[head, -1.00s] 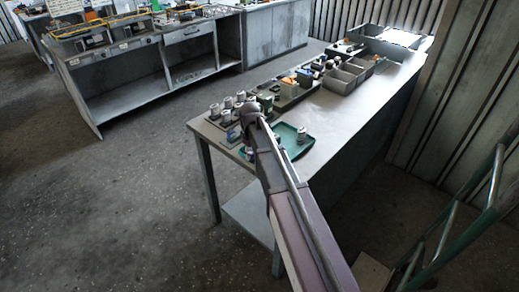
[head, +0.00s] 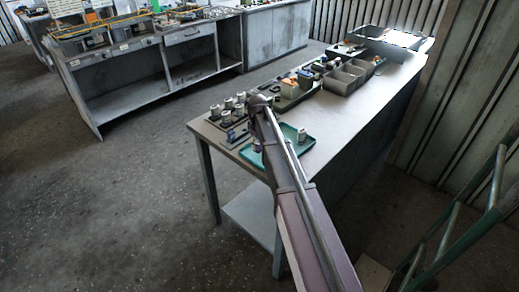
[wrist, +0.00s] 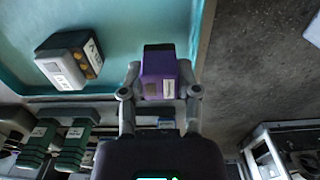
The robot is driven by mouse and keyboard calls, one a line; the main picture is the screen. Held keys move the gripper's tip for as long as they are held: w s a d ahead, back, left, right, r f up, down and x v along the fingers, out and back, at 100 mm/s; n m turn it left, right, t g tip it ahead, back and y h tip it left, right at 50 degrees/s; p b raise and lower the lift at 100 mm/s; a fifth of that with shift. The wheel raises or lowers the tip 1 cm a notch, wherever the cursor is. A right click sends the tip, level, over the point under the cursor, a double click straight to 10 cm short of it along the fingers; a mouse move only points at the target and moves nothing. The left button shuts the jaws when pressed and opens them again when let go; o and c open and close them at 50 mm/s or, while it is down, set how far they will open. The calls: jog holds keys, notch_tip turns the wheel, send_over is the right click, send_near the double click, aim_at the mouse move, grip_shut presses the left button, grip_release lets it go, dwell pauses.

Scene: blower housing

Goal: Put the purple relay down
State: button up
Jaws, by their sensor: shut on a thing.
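The purple relay (wrist: 159,72) is between the two fingers of my gripper (wrist: 161,92) in the wrist view. The fingers are shut on its sides. It shows in front of a corner of the teal tray (wrist: 125,18); I cannot tell its height above the tray. A grey and black block with orange buttons (wrist: 69,60) sits in the tray, to the left of the relay. In the head view the tray (head: 283,145) is near the table's front end, and my arm hides part of it and my gripper.
Several pale cylinders (head: 228,104) stand left of my arm. Grey bins (head: 347,75) are farther back. The table's right side (head: 345,115) is clear. Green-topped parts (wrist: 74,145) lie below the tray in the wrist view.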

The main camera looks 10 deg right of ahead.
aim_at(260, 155)
jog(key=shift+w+d+f+b, duration=0.25)
jog(key=shift+w+f+b, duration=0.15)
jog(key=shift+f+b, duration=0.15)
jog(key=shift+w+d+f+b, duration=0.25)
jog(key=shift+w+f+b, duration=0.15)
jog(key=shift+f, duration=0.1)
jog(key=shift+s+f+b, duration=0.1)
jog(key=shift+f+b, duration=0.7)
jog(key=shift+b, duration=0.05)
jog(key=shift+f, duration=0.2)
jog(key=o, duration=0.9)
jog(key=shift+r, duration=0.2)
notch_tip(260, 155, up, 12)
jog(key=p, duration=1.2)
